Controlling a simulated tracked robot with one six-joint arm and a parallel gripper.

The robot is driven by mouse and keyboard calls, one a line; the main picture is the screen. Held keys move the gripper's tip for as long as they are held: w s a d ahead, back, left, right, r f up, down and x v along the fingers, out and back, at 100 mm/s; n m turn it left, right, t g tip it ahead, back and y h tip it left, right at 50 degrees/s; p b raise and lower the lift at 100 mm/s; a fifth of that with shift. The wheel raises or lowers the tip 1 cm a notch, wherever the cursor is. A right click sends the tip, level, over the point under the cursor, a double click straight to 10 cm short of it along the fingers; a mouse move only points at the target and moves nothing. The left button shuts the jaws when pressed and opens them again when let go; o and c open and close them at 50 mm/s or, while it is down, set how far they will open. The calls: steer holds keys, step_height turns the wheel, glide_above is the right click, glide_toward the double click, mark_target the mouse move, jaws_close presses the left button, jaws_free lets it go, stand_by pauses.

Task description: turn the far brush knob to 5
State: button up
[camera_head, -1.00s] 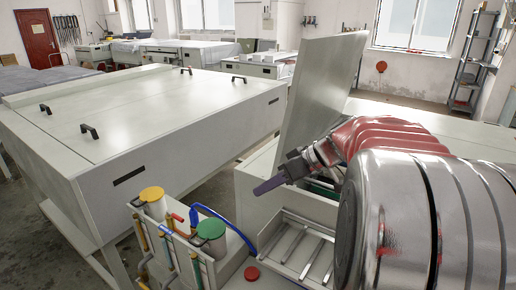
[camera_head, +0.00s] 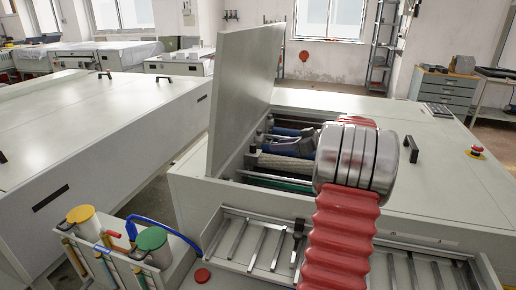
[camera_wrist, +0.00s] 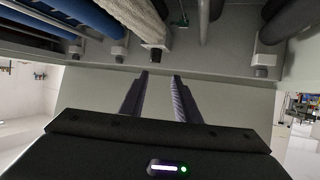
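My gripper (camera_wrist: 160,76) shows in the wrist view with its two dark fingers apart and nothing between them. The fingers point at the pale inner wall of the open processor (camera_head: 420,180). Above the fingertips in the wrist view are a cream brush roller (camera_wrist: 138,18), blue rollers (camera_wrist: 84,14) and grey rollers (camera_wrist: 290,18). In the head view, my arm reaches over the open bay, where the cream roller (camera_head: 285,163) partly shows; my wrist hides part of the bay. I cannot make out the far brush knob or its setting in either view.
The raised lid (camera_head: 243,90) stands at the bay's left side. A tray with metal bars (camera_head: 262,240) lies in front. Yellow-capped (camera_head: 80,214) and green-capped (camera_head: 151,239) containers with pipes stand at lower left. A red emergency button (camera_head: 476,151) is at right.

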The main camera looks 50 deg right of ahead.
mark_target(255, 147)
steer(key=shift+s+d, duration=0.15)
steer(key=shift+d, duration=0.35)
steer(key=shift+f, duration=0.1)
steer(key=x, duration=1.4)
steer(key=shift+d, duration=0.1)
jaws_close()
